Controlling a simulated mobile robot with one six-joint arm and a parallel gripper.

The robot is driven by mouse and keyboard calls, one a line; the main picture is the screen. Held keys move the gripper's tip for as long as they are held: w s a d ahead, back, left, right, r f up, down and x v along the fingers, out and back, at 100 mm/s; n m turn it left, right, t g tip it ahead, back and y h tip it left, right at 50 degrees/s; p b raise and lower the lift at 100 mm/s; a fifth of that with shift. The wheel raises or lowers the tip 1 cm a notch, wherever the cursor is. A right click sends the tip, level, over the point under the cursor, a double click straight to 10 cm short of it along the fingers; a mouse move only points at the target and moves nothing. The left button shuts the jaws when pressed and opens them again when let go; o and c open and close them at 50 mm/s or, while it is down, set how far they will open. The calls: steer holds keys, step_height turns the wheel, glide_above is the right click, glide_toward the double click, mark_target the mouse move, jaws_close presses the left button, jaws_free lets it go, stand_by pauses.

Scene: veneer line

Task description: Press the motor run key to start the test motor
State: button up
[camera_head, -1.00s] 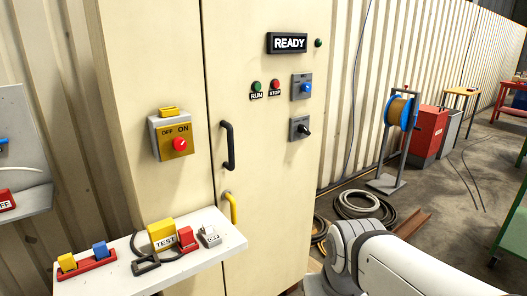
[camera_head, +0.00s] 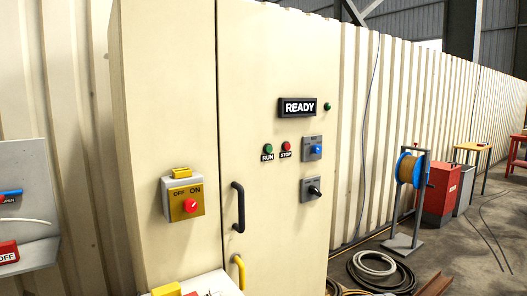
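The green RUN key (camera_head: 268,149) is on the cream cabinet door, with a RUN label below it. The red STOP key (camera_head: 286,147) sits just to its right. A black READY sign (camera_head: 297,107) is above them, with a small green lamp (camera_head: 327,106) to its right. The cabinet door (camera_head: 270,215) is shut. My gripper is not in this view, so its state does not show.
A blue switch (camera_head: 316,149) and a black rotary switch (camera_head: 314,189) are right of the keys. A yellow OFF/ON box with a red knob (camera_head: 191,205) and a black handle (camera_head: 238,207) are lower left. A white shelf (camera_head: 217,283) juts out below. Coiled cables (camera_head: 372,270) lie on the floor.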

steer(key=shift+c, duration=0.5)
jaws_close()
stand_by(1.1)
